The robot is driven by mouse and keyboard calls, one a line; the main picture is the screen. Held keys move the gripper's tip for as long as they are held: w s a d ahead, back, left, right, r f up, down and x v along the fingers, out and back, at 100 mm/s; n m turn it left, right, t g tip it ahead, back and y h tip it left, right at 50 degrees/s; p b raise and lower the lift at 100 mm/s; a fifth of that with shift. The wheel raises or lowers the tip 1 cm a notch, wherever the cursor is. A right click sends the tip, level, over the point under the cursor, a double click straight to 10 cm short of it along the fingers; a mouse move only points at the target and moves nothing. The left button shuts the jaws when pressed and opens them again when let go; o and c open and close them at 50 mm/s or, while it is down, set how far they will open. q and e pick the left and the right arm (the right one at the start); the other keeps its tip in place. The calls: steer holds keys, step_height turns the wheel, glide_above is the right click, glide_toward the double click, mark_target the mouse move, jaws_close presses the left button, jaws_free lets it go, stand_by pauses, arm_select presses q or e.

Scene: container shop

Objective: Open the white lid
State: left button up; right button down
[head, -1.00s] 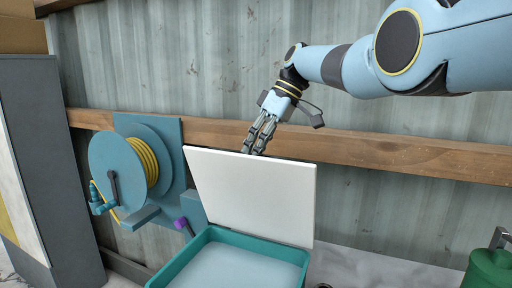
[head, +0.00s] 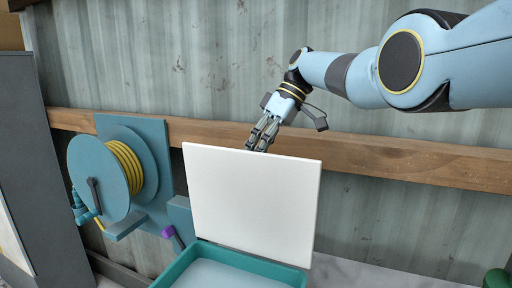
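The white lid (head: 252,195) stands raised, close to upright, at the back edge of a teal box (head: 176,269) in the head view. The box is open at the top and has a pale inside. My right gripper (head: 262,138) is at the lid's top edge, with its fingers pointing down. The fingertips are partly hidden behind the lid, so I cannot tell whether they touch it. The fingers look close together, but their tips are not clear. My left gripper is not in view.
A teal hose reel (head: 100,178) with yellow hose hangs on the wall left of the lid. A purple-ended handle (head: 168,232) sits near the box. A wooden rail (head: 400,160) crosses the corrugated wall. A green object (head: 497,278) stands at the lower right.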

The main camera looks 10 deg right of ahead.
steer(key=shift+s+d+f, duration=0.1)
steer(key=shift+s+f, duration=0.15)
steer(key=shift+f, duration=0.55)
steer(key=shift+g, duration=0.3)
steer(key=c, duration=1.7)
jaws_free()
steer(key=o, duration=0.3)
steer(key=shift+w, duration=0.4)
steer(key=shift+o, duration=0.2)
step_height(320, 180, up, 10)
steer(key=shift+r, duration=0.15)
steer(key=shift+s, duration=0.1)
